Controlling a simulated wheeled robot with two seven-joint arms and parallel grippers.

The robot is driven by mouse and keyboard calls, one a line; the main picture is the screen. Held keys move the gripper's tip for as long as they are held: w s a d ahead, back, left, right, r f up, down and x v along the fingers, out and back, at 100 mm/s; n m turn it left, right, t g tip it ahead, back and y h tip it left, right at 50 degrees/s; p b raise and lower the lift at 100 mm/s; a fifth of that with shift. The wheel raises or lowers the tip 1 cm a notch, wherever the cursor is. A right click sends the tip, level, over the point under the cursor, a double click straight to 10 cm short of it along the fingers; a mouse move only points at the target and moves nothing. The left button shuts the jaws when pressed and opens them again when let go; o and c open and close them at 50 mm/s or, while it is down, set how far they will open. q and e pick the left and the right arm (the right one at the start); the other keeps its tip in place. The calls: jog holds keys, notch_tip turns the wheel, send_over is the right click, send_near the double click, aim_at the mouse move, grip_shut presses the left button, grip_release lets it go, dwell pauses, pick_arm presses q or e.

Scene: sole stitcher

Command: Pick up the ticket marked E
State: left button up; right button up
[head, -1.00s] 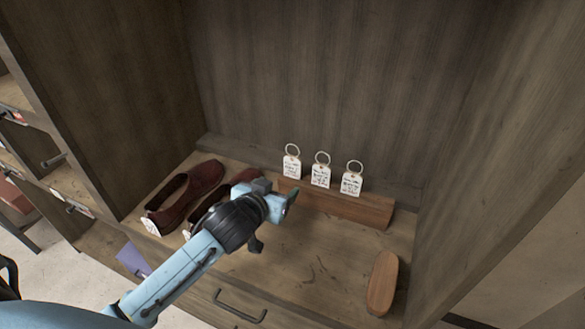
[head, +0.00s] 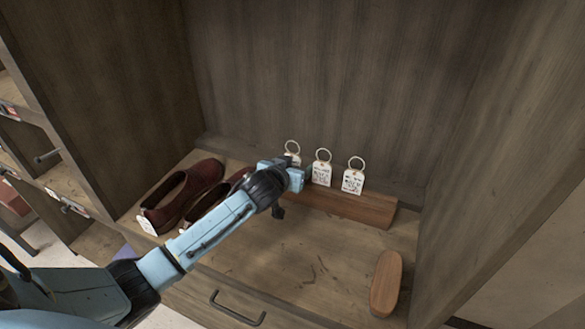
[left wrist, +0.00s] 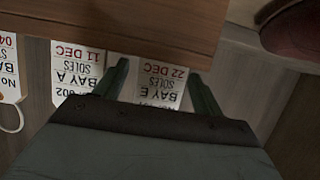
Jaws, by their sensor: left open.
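The ticket marked E is a white card reading BAY E, SOLES, 22 DEC; it shows upside down in the left wrist view (left wrist: 160,84), between my open left fingers (left wrist: 160,72). In the head view it is the leftmost ticket (head: 293,157), its lower part hidden by my left gripper (head: 303,172). The BAY A ticket (left wrist: 77,68) is beside it, the middle one in the head view (head: 322,170). A third ticket (head: 353,181) stands at the right. All have rings on top and stand in a wooden block (head: 340,204). My right gripper is not in view.
A pair of dark red shoes sits left of the block; the left shoe (head: 180,195) shows best, the other is partly behind my arm. A wooden sole-shaped piece (head: 386,283) lies at the front right. Cabinet walls close in both sides and the back. The shelf's middle front is clear.

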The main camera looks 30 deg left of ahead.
pick_arm(q)
jog(key=shift+w+f, duration=0.2)
jog(key=shift+w, duration=0.2)
jog(key=c, duration=1)
